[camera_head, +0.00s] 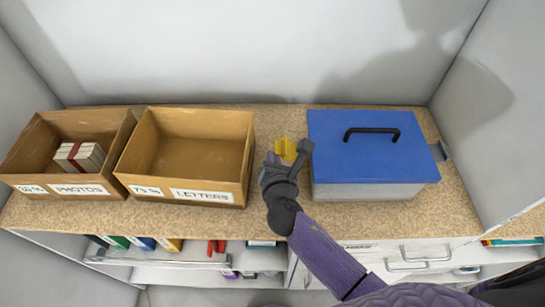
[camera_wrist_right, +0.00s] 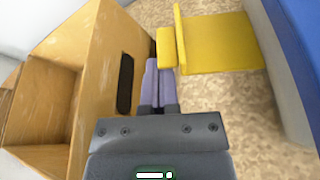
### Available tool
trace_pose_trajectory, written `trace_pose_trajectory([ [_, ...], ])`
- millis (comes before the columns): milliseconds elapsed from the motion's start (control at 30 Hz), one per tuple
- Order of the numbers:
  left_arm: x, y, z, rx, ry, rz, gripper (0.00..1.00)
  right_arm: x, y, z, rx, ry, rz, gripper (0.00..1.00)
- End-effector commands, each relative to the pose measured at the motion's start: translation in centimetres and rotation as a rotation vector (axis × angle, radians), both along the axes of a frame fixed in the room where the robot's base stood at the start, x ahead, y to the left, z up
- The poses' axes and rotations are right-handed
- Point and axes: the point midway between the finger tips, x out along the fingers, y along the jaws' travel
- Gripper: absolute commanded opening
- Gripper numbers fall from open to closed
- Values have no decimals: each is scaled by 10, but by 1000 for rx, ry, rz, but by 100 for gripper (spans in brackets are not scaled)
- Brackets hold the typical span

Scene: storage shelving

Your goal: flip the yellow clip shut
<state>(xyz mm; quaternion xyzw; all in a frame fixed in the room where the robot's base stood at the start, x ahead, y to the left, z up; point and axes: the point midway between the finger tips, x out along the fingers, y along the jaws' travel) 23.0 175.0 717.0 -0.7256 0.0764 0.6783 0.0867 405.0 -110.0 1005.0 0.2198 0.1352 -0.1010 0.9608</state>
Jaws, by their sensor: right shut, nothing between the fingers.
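The yellow clip (camera_head: 287,148) is just left of the blue-lidded box (camera_head: 372,192), partly hidden by my right gripper in the head view. In the right wrist view, the clip (camera_wrist_right: 222,42) has a broad flat part reaching toward the blue lid (camera_wrist_right: 291,50), a thin plate standing up from it, and a small block on the plate's left side. My right gripper (camera_head: 272,160) is shut and empty, left of the clip. In the right wrist view its fingertips (camera_wrist_right: 158,66) are close beside the small block; I cannot tell whether they touch. My left gripper is not in view.
The open LETTERS box (camera_head: 243,172) is close on the left of my right gripper. The PHOTOS box (camera_head: 30,150), holding a banded bundle (camera_head: 80,157), is farther left. The speckled shelf (camera_head: 280,118) is bare behind the clip. A black handle (camera_head: 371,131) stands on the blue lid.

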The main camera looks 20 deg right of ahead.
Motion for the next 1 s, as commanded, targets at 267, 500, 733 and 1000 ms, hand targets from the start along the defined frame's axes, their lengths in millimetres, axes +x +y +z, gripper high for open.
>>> trace_pose_trajectory([
  [267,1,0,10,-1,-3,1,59,-2,-8,20,242,-70,-1,0],
  [500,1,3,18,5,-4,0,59,-5,-17,34,433,-126,-1,0],
  [733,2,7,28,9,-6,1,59,-7,-26,44,429,-124,-1,0],
  [1000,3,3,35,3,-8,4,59,-9,-34,48,427,-124,-1,0],
])
